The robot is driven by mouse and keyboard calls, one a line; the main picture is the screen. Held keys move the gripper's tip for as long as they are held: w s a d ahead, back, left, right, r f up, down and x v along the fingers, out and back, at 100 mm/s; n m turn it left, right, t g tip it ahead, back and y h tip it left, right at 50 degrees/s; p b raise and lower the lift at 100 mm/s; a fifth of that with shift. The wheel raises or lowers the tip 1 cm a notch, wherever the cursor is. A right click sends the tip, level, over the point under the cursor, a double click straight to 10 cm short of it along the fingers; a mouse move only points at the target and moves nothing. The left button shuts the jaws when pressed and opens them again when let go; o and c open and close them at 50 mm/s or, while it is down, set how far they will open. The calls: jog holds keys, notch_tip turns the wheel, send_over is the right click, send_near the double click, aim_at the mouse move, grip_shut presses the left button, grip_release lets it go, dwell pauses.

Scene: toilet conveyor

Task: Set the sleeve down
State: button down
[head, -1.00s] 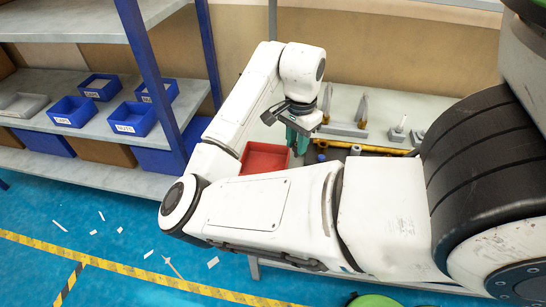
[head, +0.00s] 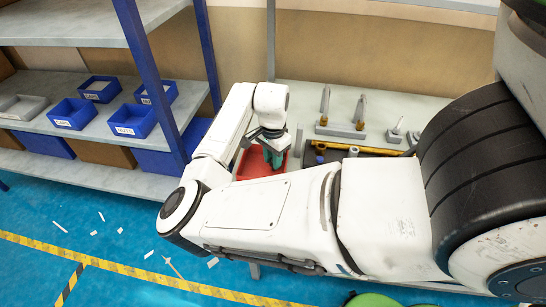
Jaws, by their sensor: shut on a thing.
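My gripper (head: 272,138) points down over the red bin (head: 247,166) on the grey bench, partly in front of it. It is shut on a teal-green piece, which looks to be the sleeve (head: 276,160). The sleeve hangs below the jaws, within the outline of the bin. I cannot tell whether it touches the bin's floor. My own forearm hides the near part of the bin.
A dark tray (head: 330,156) with a yellow bar (head: 375,149) lies right of the bin. Grey fixtures with upright prongs (head: 340,131) stand behind it. At left, a shelf (head: 75,131) holds labelled blue bins (head: 133,119).

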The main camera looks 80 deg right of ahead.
jog(key=shift+f, duration=0.2)
jog(key=c, duration=1.2)
grip_release()
jog(key=shift+r, duration=0.1)
